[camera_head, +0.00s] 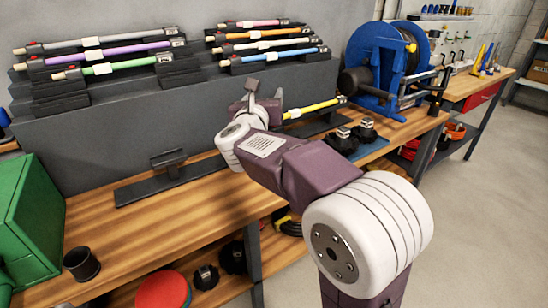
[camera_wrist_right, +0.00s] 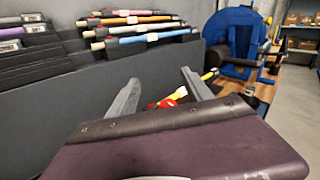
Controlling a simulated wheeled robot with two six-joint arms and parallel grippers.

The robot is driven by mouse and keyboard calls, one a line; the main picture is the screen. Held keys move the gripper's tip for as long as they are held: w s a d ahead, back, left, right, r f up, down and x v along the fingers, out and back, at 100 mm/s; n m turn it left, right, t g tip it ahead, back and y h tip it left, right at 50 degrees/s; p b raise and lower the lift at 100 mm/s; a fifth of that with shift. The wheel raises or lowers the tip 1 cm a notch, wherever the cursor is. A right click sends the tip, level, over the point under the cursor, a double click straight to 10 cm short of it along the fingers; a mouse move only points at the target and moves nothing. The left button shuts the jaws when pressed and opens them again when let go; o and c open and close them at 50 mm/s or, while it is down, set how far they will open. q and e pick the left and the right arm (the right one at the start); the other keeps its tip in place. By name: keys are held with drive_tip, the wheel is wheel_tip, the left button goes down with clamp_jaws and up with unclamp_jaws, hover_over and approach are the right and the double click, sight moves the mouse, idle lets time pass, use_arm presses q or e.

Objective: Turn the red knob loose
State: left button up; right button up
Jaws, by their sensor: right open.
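A red knob (camera_wrist_right: 180,93) shows in the right wrist view, between and beyond my fingers, by the near part of a yellow rod (camera_wrist_right: 209,75). In the head view the yellow rod (camera_head: 312,108) lies on a dark stand on the bench; its left end and the knob are hidden behind my right gripper. My right gripper (camera_head: 264,96) is open, its two fingers apart, and also shows in the right wrist view (camera_wrist_right: 160,84). I see no contact with the knob. My left gripper is out of view.
A dark stepped rack (camera_head: 115,98) holds several coloured rods behind the bench. An empty black stand (camera_head: 170,176) is left of my right arm. Dark fittings (camera_head: 343,142) sit right of it, near a blue reel (camera_head: 378,58). A green box (camera_head: 30,215) and black cup (camera_head: 81,264) stand left.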

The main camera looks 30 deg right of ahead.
wheel_tip(320, 180, down, 10)
drive_tip(key=m+b, duration=0.2)
drive_tip(key=b, duration=0.6)
drive_tip(key=shift+h, duration=0.3)
drive_tip(key=x, duration=0.9)
drive_tip(key=shift+s+d+r, duration=0.25)
drive_tip(key=shift+d, duration=0.1)
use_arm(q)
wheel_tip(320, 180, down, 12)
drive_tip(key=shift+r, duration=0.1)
